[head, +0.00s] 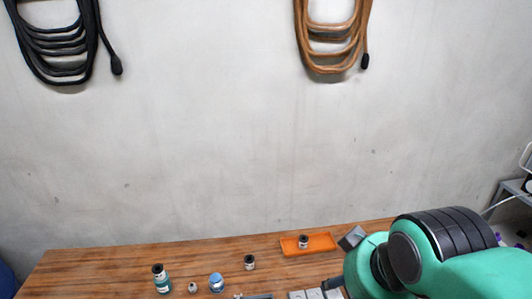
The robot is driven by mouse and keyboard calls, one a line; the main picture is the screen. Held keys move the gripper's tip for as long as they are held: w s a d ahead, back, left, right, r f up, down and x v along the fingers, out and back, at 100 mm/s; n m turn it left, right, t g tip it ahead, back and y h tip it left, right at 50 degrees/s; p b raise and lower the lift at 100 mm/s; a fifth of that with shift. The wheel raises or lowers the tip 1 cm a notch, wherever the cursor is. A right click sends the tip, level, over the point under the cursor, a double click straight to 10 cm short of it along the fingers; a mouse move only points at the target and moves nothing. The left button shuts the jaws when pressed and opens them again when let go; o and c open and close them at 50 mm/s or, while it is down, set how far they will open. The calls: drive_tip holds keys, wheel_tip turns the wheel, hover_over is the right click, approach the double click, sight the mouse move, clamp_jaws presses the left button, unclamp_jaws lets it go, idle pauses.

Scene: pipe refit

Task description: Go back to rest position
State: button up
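My arm, teal with dark grey joint covers, reaches in from the lower right of the head view and hides the right part of the wooden workbench (110,265). A small grey part at the arm's left side and a dark part below it show beside the orange tray. I cannot make out clearly whether these are my gripper's fingers, or whether it is open or shut. I see nothing held.
An orange tray (322,249) holds a small dark-capped container (303,241). A teal-labelled bottle (162,285), a small pale item (192,287), a blue-topped jar (216,284) and a dark-capped container (249,262) stand left. Coiled hoses, black (60,45) and orange (330,68), hang on the wall.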

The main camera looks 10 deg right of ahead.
wheel_tip(320, 180, down, 11)
drive_tip(key=b, duration=1)
drive_tip(key=shift+r, duration=0.15)
idle(0.5)
